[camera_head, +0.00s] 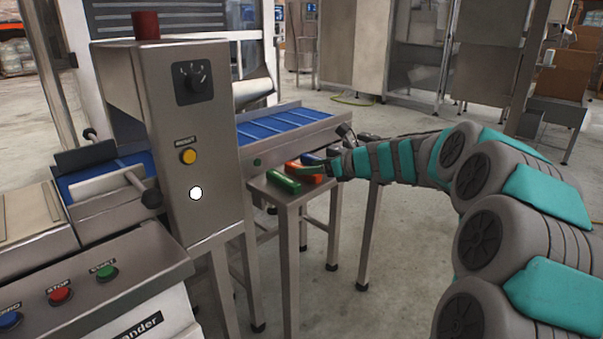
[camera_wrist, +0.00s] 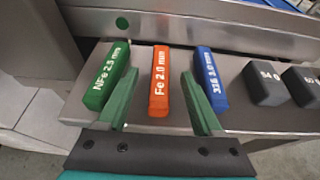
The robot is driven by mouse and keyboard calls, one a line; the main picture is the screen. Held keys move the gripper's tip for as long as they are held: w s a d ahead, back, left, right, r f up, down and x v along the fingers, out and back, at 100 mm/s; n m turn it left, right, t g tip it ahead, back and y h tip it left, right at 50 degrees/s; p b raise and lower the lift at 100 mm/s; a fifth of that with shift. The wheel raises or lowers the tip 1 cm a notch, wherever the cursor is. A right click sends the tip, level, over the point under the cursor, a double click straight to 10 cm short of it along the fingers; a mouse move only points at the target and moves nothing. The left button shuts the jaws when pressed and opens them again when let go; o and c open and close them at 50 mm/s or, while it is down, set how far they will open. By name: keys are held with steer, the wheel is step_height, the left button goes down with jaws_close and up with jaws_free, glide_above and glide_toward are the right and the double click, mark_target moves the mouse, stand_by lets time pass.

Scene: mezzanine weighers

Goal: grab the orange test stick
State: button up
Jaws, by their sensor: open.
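The orange test stick (camera_wrist: 159,84), marked "Fe 2.0 mm", lies on a small metal stand (camera_wrist: 145,62) in the wrist view. It also shows in the head view (camera_head: 303,170), partly hidden by my gripper. My gripper (camera_wrist: 164,88) is open, with its two green fingers pointing at the sticks. The orange stick lies between the fingers in the picture; I cannot tell how far above or in front of it they are. A green stick (camera_wrist: 108,77), marked "NFe 2.5 mm", is beside the left finger, and a blue stick (camera_wrist: 212,79) is beside the right finger.
Two dark grey blocks (camera_wrist: 264,83) and (camera_wrist: 304,82) stand to the right on the stand. A metal conveyor frame (camera_wrist: 180,32) runs behind the sticks. In the head view a steel control cabinet (camera_head: 185,130) stands left of the stand (camera_head: 287,197).

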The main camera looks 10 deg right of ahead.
steer(key=x, duration=0.4)
steer(key=shift+w+f, duration=0.1)
jaws_close()
stand_by(0.3)
